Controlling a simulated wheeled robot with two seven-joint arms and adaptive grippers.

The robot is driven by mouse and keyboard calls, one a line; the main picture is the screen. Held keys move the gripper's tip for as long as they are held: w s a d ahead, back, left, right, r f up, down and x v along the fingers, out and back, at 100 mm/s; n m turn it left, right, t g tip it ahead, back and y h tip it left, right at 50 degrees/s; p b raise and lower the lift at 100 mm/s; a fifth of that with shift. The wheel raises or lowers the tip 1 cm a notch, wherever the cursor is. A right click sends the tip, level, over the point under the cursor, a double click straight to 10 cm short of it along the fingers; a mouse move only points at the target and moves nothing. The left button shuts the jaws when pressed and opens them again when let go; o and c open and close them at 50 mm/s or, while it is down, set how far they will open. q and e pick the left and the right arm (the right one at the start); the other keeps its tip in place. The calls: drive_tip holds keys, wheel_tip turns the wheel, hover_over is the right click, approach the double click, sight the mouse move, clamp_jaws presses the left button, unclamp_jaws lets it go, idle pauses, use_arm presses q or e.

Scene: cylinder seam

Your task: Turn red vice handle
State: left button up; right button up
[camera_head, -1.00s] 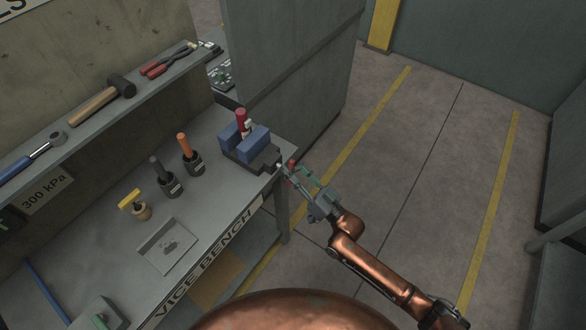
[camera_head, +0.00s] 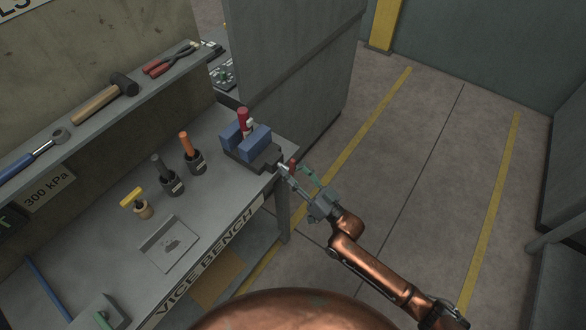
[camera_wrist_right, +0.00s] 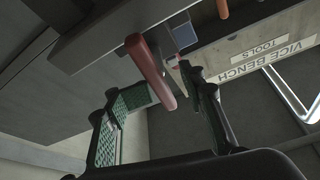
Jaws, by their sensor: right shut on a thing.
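The vice (camera_head: 250,154) has blue jaws and a dark base, and sits at the bench's far right corner. A red-topped cylinder (camera_head: 242,116) with a white part stands between the jaws. The red vice handle (camera_head: 293,167) is at the vice's front, just off the bench edge. In the right wrist view the handle (camera_wrist_right: 150,70) runs obliquely between the fingers. My right gripper (camera_head: 303,178), with green finger pads, is shut on the handle. The exact contact is small in the head view. My left gripper is not in view.
The vice bench (camera_head: 208,222) carries several holders with handled tools, a small tray (camera_head: 170,246) and a grey box (camera_head: 98,314). A wall shelf (camera_head: 60,128) holds a hammer and pliers. A grey cabinet (camera_head: 290,70) stands behind the vice. The floor to the right is clear.

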drive_tip(key=shift+s+a+r, duration=0.15)
drive_tip(key=shift+r, duration=0.05)
drive_tip(key=shift+s+d+f, duration=0.1)
drive_tip(key=shift+d+f, duration=0.05)
drive_tip(key=shift+d, duration=0.15)
drive_tip(key=v, duration=0.8)
drive_tip(key=shift+d+f+b, duration=0.2)
drive_tip(key=shift+d+b, duration=0.15)
drive_tip(key=shift+b, duration=0.05)
idle(0.5)
drive_tip(key=v, duration=1.2)
